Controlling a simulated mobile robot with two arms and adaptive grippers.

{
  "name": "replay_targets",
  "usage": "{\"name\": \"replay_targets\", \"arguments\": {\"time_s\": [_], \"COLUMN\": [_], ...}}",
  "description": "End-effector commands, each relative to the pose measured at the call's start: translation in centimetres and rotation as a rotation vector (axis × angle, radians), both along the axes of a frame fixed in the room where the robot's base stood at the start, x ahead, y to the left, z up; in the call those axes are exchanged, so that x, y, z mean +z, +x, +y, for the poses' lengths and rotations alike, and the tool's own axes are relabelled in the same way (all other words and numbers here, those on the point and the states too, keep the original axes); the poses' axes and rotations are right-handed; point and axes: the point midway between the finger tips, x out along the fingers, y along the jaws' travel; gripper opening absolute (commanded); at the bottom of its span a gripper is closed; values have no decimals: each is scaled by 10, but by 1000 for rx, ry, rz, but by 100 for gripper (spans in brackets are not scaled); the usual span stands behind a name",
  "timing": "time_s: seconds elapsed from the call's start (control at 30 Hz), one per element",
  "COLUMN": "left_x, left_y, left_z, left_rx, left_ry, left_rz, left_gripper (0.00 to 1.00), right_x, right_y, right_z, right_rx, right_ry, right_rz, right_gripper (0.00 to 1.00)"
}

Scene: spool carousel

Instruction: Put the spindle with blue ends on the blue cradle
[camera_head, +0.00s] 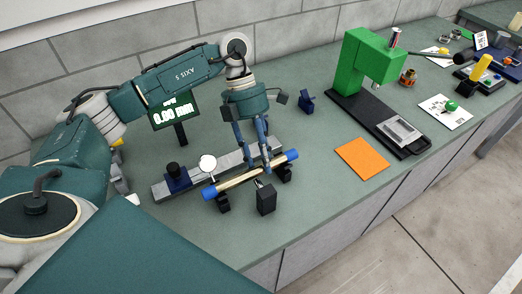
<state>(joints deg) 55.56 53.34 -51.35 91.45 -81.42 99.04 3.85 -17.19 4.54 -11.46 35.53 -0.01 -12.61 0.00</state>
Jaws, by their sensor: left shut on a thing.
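The spindle (238,181) is a pale rod with blue ends, lying slanted at the front of the bench. My left gripper (255,167) reaches down from above and is shut on the spindle near its middle. Dark supports (223,204) show close under the spindle near both ends; I cannot tell whether it rests on them. A small dark blue notched piece (306,101) stands farther back on the bench and may be the blue cradle, though it is too small to be sure. My right gripper is not in view.
A grey rail with a blue block (177,180) and round white dial (208,163) lies behind the spindle. A black block (265,199) stands in front. A green press (372,62) on a black base and an orange sheet (361,158) are to the right.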

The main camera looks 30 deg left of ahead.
Motion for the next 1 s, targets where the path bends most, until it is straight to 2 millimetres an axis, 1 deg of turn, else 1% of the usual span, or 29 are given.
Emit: {"name": "replay_targets", "arguments": {"time_s": [0.1,0.27,0.3,0.37,0.73,0.87,0.97,1.0], "left_x": [3,-1,-2,-2,-1,13,27,34], "left_y": [1,1,0,0,2,7,13,16], "left_z": [-1,-1,0,0,1,8,18,21], "left_rx": [0,0,0,0,1,3,4,3], "left_ry": [-4,-4,0,0,0,0,-1,-1], "left_rz": [-3,-3,-1,0,-2,-6,-8,-8], "left_gripper": [0,0,38,50,51,51,51,51], "right_x": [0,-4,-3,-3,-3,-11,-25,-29], "right_y": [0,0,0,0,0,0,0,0], "right_z": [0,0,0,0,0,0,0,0], "right_rx": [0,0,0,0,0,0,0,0], "right_ry": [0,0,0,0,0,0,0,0], "right_rz": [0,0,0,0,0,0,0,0], "right_gripper": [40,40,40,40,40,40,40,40]}}
